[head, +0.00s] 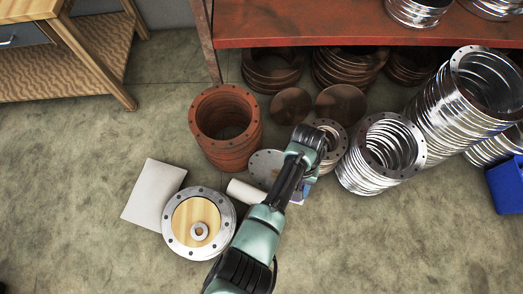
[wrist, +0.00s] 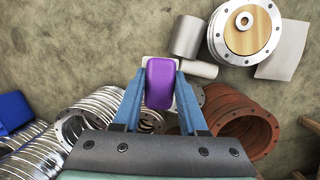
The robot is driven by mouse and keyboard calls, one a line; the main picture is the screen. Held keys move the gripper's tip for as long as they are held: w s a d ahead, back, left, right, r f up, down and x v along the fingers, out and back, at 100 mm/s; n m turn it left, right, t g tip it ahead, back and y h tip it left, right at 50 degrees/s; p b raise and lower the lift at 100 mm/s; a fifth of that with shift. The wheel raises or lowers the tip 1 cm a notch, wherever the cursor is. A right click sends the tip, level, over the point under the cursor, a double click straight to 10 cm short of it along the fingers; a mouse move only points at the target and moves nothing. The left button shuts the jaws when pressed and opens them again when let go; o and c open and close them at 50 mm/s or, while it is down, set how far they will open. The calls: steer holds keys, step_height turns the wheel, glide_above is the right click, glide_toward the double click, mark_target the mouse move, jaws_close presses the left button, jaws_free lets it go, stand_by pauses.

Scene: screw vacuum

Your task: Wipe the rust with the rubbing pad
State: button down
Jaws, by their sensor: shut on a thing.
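The rubbing pad (wrist: 160,84) is a purple block with a whitish underside. In the wrist view my gripper (wrist: 159,92) has its two blue fingers on either side of the pad and is shut on it. In the head view my arm hides most of the gripper, and only a sliver of purple (head: 301,193) shows. A rust-red stack of rings (head: 230,152) stands on the floor left of my arm. It also shows in the wrist view (wrist: 242,122), to the right of the fingers. The pad appears apart from this stack. I cannot tell which surface carries the rust.
Shiny metal ring stacks (head: 378,165) stand right of my arm. Left of it are a flanged disc with a wooden centre (head: 186,222), a grey plate (head: 153,190) and a pale cylinder (head: 243,191). A red-brown shelf (head: 330,30) overhangs brown rings behind. The front floor is clear.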

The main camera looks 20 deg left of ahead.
step_height(320, 180, down, 16)
steer(key=w+t+h+b, duration=0.1)
steer(key=w+t+b, duration=0.2)
steer(key=b, duration=1.2)
steer(key=w+a+f+n+t+b, duration=0.1)
steer(key=a+f+t+b, duration=0.25)
steer(key=f+b, duration=0.9)
steer(key=w+a+f+n+t+h+b, duration=0.15)
steer(key=a+f+b, duration=0.35)
steer(key=f+b, duration=0.8)
steer(key=w+a+f+n+t+b, duration=0.1)
steer(key=a+f+t+b, duration=0.35)
steer(key=f+b, duration=0.8)
steer(key=shift+g, duration=0.45)
steer(key=shift+w+d+f+b, duration=0.1)
steer(key=shift+w+f+b, duration=0.1)
steer(key=shift+w+b, duration=0.8)
steer(key=shift+w+f+b, duration=0.2)
steer(key=shift+w+b, duration=0.65)
steer(key=shift+b, duration=0.25)
steer(key=shift+w+d+f+b, duration=0.1)
steer(key=shift+w+f+b, duration=0.1)
steer(key=shift+w+b, duration=0.8)
steer(key=shift+w+f+b, duration=0.45)
steer(key=shift+w+b, duration=0.4)
steer(key=shift+d, duration=0.1)
